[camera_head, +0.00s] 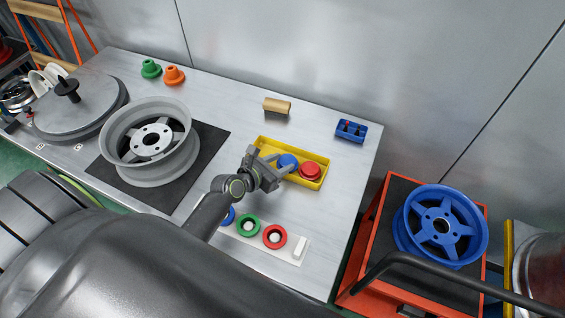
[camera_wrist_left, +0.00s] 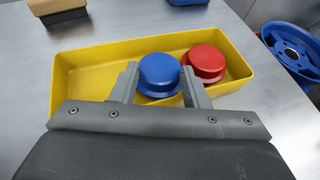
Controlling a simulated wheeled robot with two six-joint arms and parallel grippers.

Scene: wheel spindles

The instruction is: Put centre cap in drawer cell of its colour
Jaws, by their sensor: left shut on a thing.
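My left gripper (camera_head: 276,170) reaches into the yellow tray (camera_head: 325,169) and is shut on the blue centre cap (camera_head: 288,161). In the left wrist view its fingers lie on both sides of the blue cap (camera_wrist_left: 159,74). The red centre cap (camera_head: 309,171) sits in the tray just right of the blue one; it also shows in the left wrist view (camera_wrist_left: 204,62). A white drawer (camera_head: 290,254) near the table's front has round cells ringed in red (camera_head: 275,237), green (camera_head: 248,226) and blue (camera_head: 229,217). My arm partly hides the blue cell. My right gripper is not in view.
A grey wheel (camera_head: 150,140) lies on a black mat left of my arm. A brush-like wooden block (camera_head: 277,106) and a blue holder (camera_head: 351,131) stand behind the tray. A blue wheel (camera_head: 441,226) lies on an orange cart at the right. The table right of the tray is clear.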

